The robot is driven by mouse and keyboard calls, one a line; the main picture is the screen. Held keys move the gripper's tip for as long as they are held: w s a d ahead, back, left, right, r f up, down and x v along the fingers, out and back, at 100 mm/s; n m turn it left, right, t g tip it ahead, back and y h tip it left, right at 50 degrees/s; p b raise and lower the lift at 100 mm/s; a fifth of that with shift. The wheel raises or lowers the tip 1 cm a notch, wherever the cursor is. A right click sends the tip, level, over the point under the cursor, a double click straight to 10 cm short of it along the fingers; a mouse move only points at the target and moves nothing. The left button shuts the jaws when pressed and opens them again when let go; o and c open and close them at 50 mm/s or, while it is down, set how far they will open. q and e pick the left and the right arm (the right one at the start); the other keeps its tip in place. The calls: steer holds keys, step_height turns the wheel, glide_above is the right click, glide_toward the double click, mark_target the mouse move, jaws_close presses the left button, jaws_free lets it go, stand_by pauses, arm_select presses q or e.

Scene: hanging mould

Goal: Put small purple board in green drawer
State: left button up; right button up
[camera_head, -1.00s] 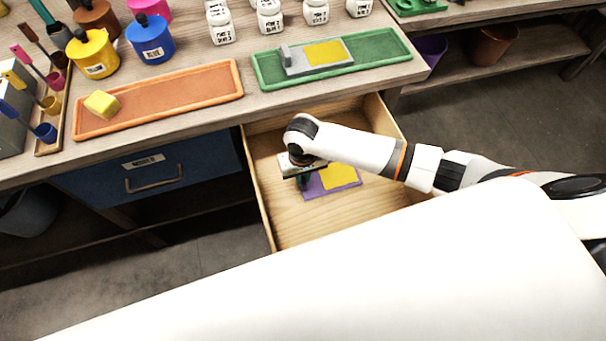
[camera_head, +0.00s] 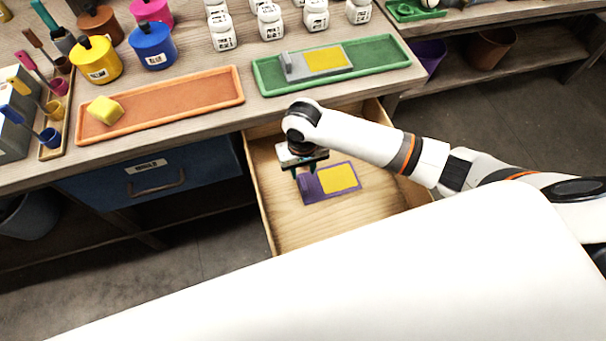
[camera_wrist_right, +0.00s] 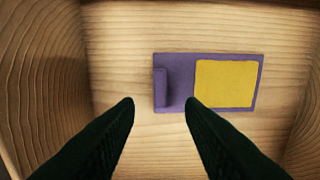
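The small purple board (camera_head: 328,182), with a yellow patch and a raised purple grip at its left end, lies flat on the floor of the open drawer (camera_head: 330,222). The drawer's inside is bare wood; its front is not in view, so I cannot tell its colour. The board also shows whole in the right wrist view (camera_wrist_right: 178,98). My right gripper (camera_head: 306,172) is above the board's grip end, inside the drawer's outline. Its fingertips (camera_wrist_right: 160,105) are apart with nothing between them, and the board looks clear of them. My left gripper is not in view.
On the table above stand an orange tray (camera_head: 170,105) with a yellow block (camera_head: 105,110) and a green tray (camera_head: 385,58) with a grey-and-yellow board (camera_head: 318,62). A blue closed drawer (camera_head: 150,178) is left of the open one. Pots and white jars stand behind.

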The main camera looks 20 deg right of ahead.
step_height(320, 180, up, 6)
steer(key=shift+f+p, duration=0.25)
steer(key=shift+p, duration=0.05)
stand_by(0.4)
